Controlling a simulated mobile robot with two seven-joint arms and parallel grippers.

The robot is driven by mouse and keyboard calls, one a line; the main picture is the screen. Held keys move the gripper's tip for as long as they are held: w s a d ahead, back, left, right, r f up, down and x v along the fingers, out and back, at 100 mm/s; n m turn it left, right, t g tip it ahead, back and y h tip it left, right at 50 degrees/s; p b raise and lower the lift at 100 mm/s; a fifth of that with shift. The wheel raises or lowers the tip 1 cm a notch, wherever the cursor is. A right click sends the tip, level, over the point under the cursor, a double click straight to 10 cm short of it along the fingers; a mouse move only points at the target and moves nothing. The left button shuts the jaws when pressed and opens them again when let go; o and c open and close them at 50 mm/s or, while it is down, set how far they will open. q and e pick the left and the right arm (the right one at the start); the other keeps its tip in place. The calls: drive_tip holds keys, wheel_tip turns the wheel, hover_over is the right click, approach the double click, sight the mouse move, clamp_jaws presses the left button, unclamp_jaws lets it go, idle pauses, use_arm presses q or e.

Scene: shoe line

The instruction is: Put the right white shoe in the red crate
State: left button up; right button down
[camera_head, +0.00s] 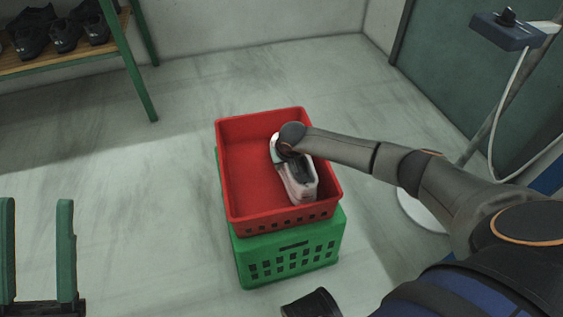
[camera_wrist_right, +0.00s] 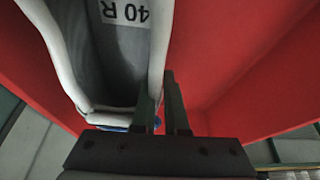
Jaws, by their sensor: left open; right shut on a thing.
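The white shoe (camera_head: 301,188) is over or inside the right half of the red crate (camera_head: 262,222); I cannot tell whether it touches the crate floor. In the right wrist view, the shoe (camera_wrist_right: 157,48) shows its grey inside and a "40 R" label. My right gripper (camera_wrist_right: 160,82) is shut on the edge of the shoe opening, and red crate walls surround it. In the head view my right wrist hides the right fingers. My left gripper (camera_head: 37,203) is open and empty at the lower left, well away from the crate.
The red crate stands on a green crate (camera_head: 300,257). The crate's left half looks empty. A green-framed shelf (camera_head: 125,57) with dark shoes (camera_head: 65,36) is at the upper left. A stand with a device (camera_head: 512,33) is at the right. The floor left of the crates is clear.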

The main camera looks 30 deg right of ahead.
drive_tip(key=c, duration=0.9)
unclamp_jaws()
drive_tip(key=shift+o, duration=0.2)
use_arm(q)
wheel_tip(320, 180, up, 7)
drive_tip(key=p, duration=0.6)
drive_tip(key=shift+s+a+n, duration=0.2)
drive_tip(key=shift+a+n, duration=0.1)
drive_tip(key=shift+a, duration=0.15)
use_arm(e)
drive_tip(key=v, duration=1.2)
drive_tip(key=shift+r, duration=0.3)
use_arm(q)
drive_tip(key=shift+t, duration=0.3)
